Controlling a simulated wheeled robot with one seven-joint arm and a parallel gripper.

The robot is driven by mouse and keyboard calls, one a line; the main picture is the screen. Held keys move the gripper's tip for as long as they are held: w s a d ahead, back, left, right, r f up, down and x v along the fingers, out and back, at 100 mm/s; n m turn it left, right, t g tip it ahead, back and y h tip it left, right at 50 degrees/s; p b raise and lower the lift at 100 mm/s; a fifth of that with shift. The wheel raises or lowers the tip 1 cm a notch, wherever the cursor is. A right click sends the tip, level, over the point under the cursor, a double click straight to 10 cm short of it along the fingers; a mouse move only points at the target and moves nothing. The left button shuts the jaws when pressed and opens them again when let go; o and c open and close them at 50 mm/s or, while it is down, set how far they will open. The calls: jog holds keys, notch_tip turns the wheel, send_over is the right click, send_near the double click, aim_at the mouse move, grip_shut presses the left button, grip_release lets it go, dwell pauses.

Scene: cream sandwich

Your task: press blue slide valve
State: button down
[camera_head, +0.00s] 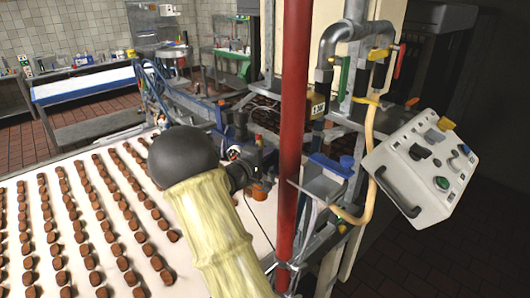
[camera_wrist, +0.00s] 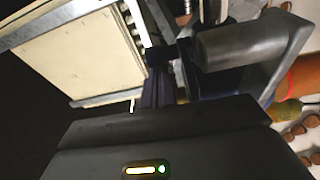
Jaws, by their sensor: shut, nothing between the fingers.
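A blue piece (camera_head: 332,166), which looks like the slide valve, sits on a metal bracket just right of the red pole. A darker blue machine part (camera_head: 222,117) lies left of the pole. My gripper (camera_head: 241,177) shows as a small dark shape beyond my pale yellow arm, left of the pole and apart from the blue piece. In the wrist view my dark gripper fingers (camera_wrist: 164,88) are shut with nothing held. A grey cylinder (camera_wrist: 245,45) on a dark blue mount is close to their right. I cannot tell whether they touch it.
The red pole (camera_head: 294,120) stands between my gripper and the blue piece. A white conveyor belt (camera_head: 125,270) carries rows of brown sweets at left. A grey control box (camera_head: 422,168) with buttons and a dark handle is at right. An orange part (camera_wrist: 303,76) is near the cylinder.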

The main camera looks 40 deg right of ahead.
jog(key=shift+s+f, duration=0.1)
jog(key=s+b, duration=0.1)
jog(key=b, duration=0.2)
jog(key=shift+s+f, duration=0.15)
jog(key=shift+s, duration=0.05)
jog(key=shift+s+d+b, duration=0.1)
jog(key=shift+s+b, duration=0.65)
jog(key=shift+b, duration=0.05)
jog(key=shift+r, duration=0.2)
jog(key=shift+a+f+b, duration=0.15)
jog(key=shift+a+b, duration=0.2)
jog(key=shift+a, duration=0.1)
jog(key=b, duration=0.3)
send_near(277, 155)
jog(key=shift+a, duration=0.65)
